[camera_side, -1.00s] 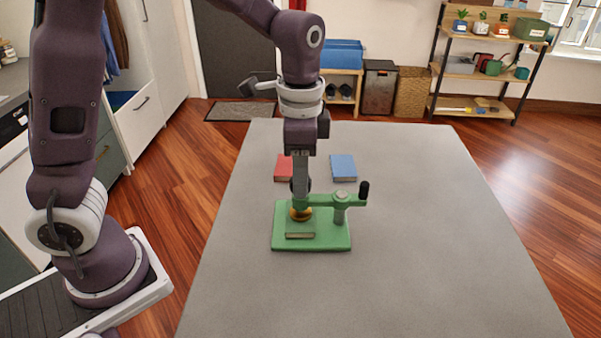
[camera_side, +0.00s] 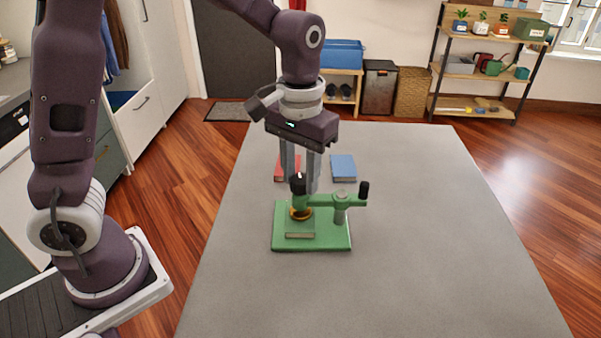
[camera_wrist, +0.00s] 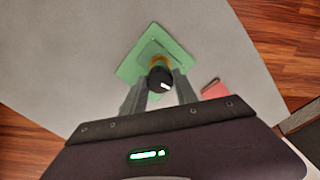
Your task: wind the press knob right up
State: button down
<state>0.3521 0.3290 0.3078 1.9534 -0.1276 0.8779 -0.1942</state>
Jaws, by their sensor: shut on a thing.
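The green press (camera_side: 340,238) stands on the grey table, with its black knob (camera_side: 299,184) upright on the left end of its arm. The knob carries a small white mark, clear in the wrist view (camera_wrist: 160,77). Below the arm is a brass-coloured press foot (camera_side: 301,213), above a flat block (camera_side: 300,229) on the base. I cannot tell whether the foot touches the block. My gripper (camera_side: 303,184) points down from above, its fingers on either side of the knob and shut on it. In the wrist view, my gripper (camera_wrist: 160,85) frames the knob.
A red book (camera_side: 285,168) and a blue book (camera_side: 343,167) lie behind the press. The table is clear to the right and in front.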

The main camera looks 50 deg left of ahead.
aim_at(300, 179)
jog(key=n, duration=1.1)
jog(key=shift+n, duration=2.1)
jog(key=c, duration=0.9)
grip_release()
jog(key=shift+c, duration=0.2)
jog(key=shift+r, duration=0.1)
notch_tip(300, 179, up, 7)
jog(key=shift+f, duration=0.1)
